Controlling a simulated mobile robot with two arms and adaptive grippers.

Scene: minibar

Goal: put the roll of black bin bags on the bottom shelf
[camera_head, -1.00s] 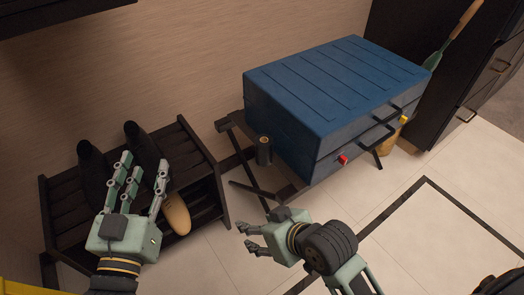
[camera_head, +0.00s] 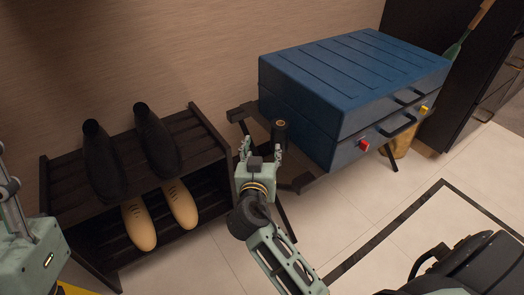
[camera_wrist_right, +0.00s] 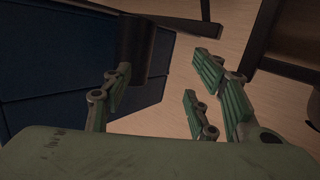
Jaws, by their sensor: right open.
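The roll of black bin bags (camera_head: 280,133) is a small dark upright cylinder with a brown core, beside the blue case's left corner. In the right wrist view, the dark roll (camera_wrist_right: 137,42) shows beyond the fingers at the upper left. My right gripper (camera_head: 261,149) is open and empty, just in front of the roll, its fingers pointing towards it. The dark rack's bottom shelf (camera_head: 95,236) holds a pair of tan shoes (camera_head: 140,224). My left gripper (camera_head: 18,225) is at the left edge, partly cut off.
A big blue case (camera_head: 350,85) rests on a dark folding stand (camera_head: 241,112), close beside the roll. The tiled floor (camera_head: 345,215) in front is mostly clear. A dark cabinet stands at the right.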

